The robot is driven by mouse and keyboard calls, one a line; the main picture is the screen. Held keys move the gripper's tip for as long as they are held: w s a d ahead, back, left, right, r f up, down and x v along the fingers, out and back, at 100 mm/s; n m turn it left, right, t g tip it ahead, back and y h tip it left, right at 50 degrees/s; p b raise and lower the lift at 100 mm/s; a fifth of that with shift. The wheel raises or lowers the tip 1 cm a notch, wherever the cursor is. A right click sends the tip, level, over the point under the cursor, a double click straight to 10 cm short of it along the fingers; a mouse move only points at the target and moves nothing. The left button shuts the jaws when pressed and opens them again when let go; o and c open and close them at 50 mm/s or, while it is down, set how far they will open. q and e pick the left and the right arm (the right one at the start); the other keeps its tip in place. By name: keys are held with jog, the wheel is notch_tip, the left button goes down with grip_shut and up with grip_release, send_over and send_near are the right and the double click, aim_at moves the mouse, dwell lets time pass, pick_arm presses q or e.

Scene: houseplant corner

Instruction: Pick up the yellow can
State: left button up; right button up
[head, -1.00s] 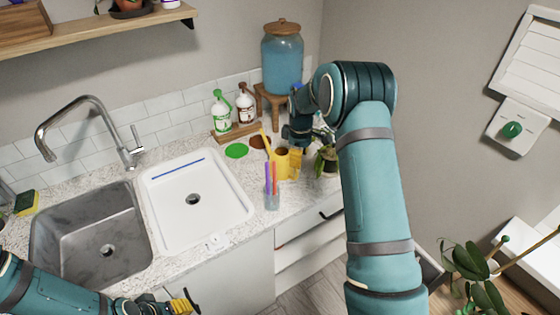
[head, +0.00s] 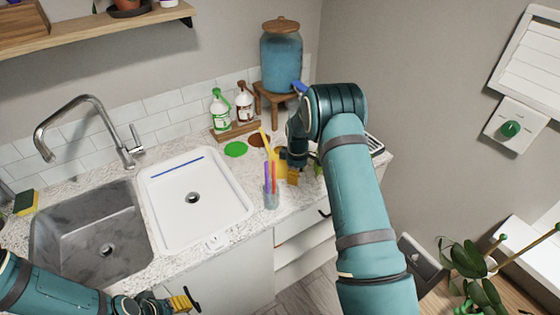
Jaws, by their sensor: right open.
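The yellow can (head: 280,167) stands on the counter just behind the cup of coloured sticks. Only part of its yellow side shows, because my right gripper (head: 293,172) covers much of it. My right gripper points down, open, at the can's right side; I cannot tell if it touches the can. My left gripper (head: 184,301) is low in the picture in front of the counter, well away from the can. Its finger gap is not clear.
A cup of coloured sticks (head: 271,193) stands close in front of the can. A green disc (head: 236,149), a brown disc (head: 259,140), two spray bottles (head: 221,110) and a blue dispenser (head: 281,58) are behind. The white sink (head: 222,221) is to the left.

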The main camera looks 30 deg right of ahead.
grip_shut()
jog(key=shift+r, duration=0.1)
